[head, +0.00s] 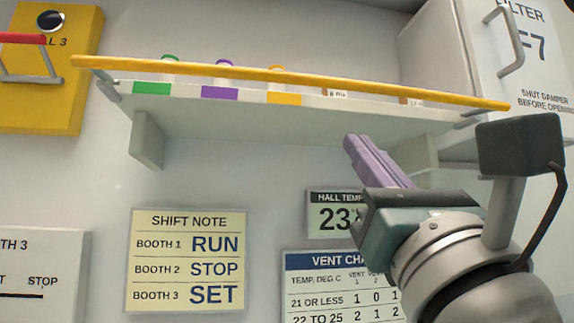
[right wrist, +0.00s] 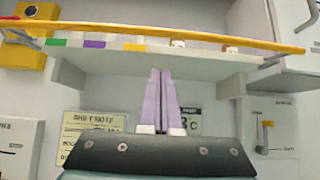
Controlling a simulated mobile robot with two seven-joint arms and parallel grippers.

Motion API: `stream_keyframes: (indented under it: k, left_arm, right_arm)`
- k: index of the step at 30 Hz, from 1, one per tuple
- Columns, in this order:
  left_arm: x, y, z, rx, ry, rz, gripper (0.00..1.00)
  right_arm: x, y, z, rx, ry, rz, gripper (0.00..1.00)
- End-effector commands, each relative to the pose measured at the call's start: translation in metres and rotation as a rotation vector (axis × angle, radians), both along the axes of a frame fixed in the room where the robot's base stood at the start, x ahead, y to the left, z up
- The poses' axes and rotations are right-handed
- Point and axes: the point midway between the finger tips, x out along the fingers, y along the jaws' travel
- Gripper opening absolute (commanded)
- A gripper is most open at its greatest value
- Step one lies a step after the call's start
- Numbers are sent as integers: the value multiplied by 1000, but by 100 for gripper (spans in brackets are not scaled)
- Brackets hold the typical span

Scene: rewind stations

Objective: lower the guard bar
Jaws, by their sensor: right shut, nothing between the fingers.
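The guard bar (head: 290,78) is a long yellow bar running across the front of a pale wall shelf (head: 270,118), level with or just above the shelf's front edge. Grey brackets join it at both ends. It also shows in the right wrist view (right wrist: 160,33). My right gripper (head: 352,142) is below the shelf toward its right part, with its purple fingers pointing up and closed together. In the right wrist view the fingers (right wrist: 160,72) reach up in front of the shelf, below the bar and apart from it. My left gripper is not in view.
A yellow box (head: 60,85) with a red handle hangs at left. A filter cabinet (head: 520,60) is at right.

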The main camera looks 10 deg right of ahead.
Motion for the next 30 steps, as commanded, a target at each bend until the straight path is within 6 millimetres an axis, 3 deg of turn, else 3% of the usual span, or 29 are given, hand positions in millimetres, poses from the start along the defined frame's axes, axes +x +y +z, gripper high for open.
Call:
stream_keyframes:
  k: [1, 4, 9, 26, 30]
  left_arm:
    - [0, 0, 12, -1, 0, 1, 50]
    - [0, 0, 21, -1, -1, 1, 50]
    - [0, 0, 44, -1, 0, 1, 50]
    - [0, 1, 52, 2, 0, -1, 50]
    - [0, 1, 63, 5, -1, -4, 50]
  right_arm:
    - [8, 0, 15, -1, -3, -2, 0]
    - [23, 0, 28, -1, -3, -2, 0]
    - [22, 0, 52, -1, 0, -1, 0]
    - [22, 0, 61, -1, -1, -2, 0]
    - [16, 0, 77, 4, -1, -2, 0]
